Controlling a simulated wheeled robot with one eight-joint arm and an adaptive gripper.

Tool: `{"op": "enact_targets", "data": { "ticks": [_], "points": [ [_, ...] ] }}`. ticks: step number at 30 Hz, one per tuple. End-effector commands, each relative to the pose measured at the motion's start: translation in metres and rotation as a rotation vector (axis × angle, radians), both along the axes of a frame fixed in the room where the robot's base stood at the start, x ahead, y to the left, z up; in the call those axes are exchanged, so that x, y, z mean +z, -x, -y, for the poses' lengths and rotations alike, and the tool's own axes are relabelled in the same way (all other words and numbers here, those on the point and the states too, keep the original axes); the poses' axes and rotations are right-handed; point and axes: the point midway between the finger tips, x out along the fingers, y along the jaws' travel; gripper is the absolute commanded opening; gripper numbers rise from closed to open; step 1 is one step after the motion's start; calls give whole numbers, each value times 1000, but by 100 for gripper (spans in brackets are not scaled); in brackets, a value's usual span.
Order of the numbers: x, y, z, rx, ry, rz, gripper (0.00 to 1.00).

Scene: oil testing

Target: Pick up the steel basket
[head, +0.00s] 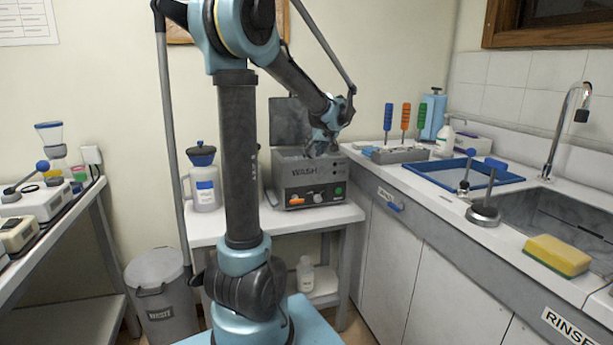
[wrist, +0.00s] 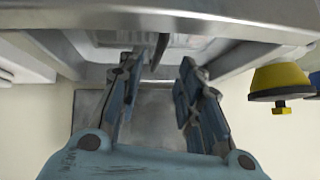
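My gripper (head: 322,147) is low over the open top of the grey WASH unit (head: 300,190) in the head view. In the wrist view its two blue fingers (wrist: 157,80) are spread apart, with a clear gap between them. A thin dark upright piece (wrist: 161,48) shows between the fingertips, near the left one; I cannot tell whether it is the handle of the steel basket. The basket itself is not clearly seen; the unit's walls and my gripper hide the inside. A metal rim (wrist: 235,62) crosses the wrist view close to the fingers.
The unit's dark lid (head: 289,119) stands raised behind it. A white jug (head: 204,180) is to its left. On the right counter are a grey rack (head: 401,156) with coloured-handled tools, a blue tray (head: 462,176) and a yellow sponge (head: 557,256). A yellow knob (wrist: 279,80) shows in the wrist view.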

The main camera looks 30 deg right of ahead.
Motion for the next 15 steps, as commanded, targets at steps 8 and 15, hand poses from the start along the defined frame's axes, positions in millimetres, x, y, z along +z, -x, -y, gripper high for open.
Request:
{"op": "enact_targets", "data": {
  "ticks": [8,15],
  "points": [
    [-14,-14,0,2,0,-1,33],
    [-26,-27,3,2,-1,1,33]
  ]
}}
